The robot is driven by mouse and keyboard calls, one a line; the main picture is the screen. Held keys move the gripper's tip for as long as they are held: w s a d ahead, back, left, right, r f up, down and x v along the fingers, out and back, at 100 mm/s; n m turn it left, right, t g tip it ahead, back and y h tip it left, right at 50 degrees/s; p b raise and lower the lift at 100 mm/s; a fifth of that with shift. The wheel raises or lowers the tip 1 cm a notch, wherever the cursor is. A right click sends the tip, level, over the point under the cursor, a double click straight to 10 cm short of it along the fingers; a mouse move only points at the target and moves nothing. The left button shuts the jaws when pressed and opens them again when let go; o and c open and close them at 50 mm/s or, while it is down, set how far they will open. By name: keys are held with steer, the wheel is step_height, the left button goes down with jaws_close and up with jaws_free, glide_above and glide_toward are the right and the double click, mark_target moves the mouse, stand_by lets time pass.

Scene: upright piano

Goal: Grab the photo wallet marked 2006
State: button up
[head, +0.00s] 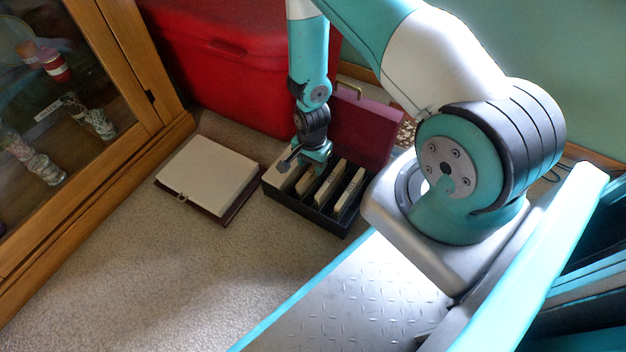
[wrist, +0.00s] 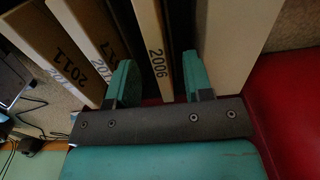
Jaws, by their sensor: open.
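The photo wallet marked 2006 (wrist: 155,50) stands on edge in the wrist view, a tan sleeve with its dark number towards my gripper. My gripper (wrist: 158,64) is open, with one teal finger on each side of this wallet and visible gaps between. Whether a finger touches it I cannot tell. Left of it stand a wallet marked 2011 (wrist: 45,48) and another with partly hidden numbers (wrist: 92,35). In the head view my gripper (head: 312,160) is low over the black slotted box (head: 304,213); the numbers cannot be read there.
A plain tan panel (wrist: 235,38) stands close beside the right finger. A maroon lid or case (head: 362,130) rises behind the box, near a red chest (head: 225,62). A pale-topped album (head: 208,172) lies left on the carpet. A wooden glass cabinet (head: 150,95) bounds the left.

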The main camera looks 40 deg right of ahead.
mark_target(313, 178)
step_height(313, 178, down, 5)
steer(key=b, duration=0.4)
steer(key=shift+r, duration=0.15)
jaws_close()
steer(key=shift+r, duration=0.15)
